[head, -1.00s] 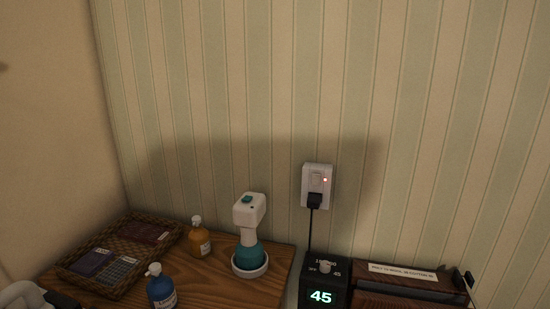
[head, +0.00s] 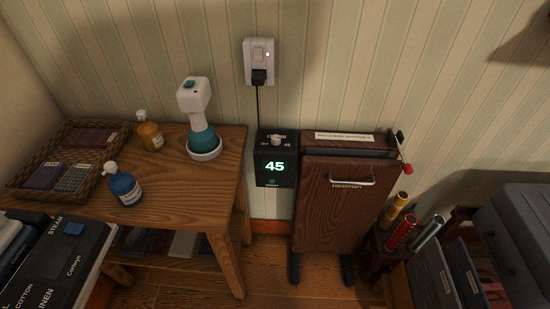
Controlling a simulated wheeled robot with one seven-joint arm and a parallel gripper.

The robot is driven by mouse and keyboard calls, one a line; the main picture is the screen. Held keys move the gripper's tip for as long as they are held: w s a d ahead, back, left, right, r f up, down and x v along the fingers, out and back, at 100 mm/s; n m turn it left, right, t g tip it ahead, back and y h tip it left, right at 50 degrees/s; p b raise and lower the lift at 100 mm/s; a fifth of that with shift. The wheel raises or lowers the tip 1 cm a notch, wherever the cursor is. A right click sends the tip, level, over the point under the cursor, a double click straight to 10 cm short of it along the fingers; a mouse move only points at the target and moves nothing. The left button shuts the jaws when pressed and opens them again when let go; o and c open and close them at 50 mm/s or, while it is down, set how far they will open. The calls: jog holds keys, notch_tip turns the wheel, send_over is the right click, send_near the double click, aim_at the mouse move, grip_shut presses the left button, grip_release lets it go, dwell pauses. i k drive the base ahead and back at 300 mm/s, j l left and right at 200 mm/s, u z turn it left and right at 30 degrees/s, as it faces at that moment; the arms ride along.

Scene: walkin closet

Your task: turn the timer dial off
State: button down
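The timer is a black box (head: 262,180) fixed beside the wooden press cabinet, with a bright "45" on its front display. Its dial (head: 276,140) is a small pale knob on the sloped top, with small white markings around it, one reading 45. Which marking the knob points to is too small to tell. My gripper is not in view.
Left of the timer, a wooden table (head: 222,180) holds a white-and-teal steamer (head: 202,130), orange and blue bottles and a wicker tray. The dark wood press (head: 334,210) stands right. A black steam unit (head: 60,260) is at lower left. Colored tubes and a grey case stand far right.

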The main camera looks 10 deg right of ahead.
aim_at(276, 139)
jog(key=i+u, duration=0.2)
jog(key=u, duration=0.15)
jog(key=i+u, duration=0.2)
jog(key=u, duration=0.2)
jog(key=i+l+u, duration=0.15)
jog(key=u, duration=0.2)
jog(key=i, duration=0.05)
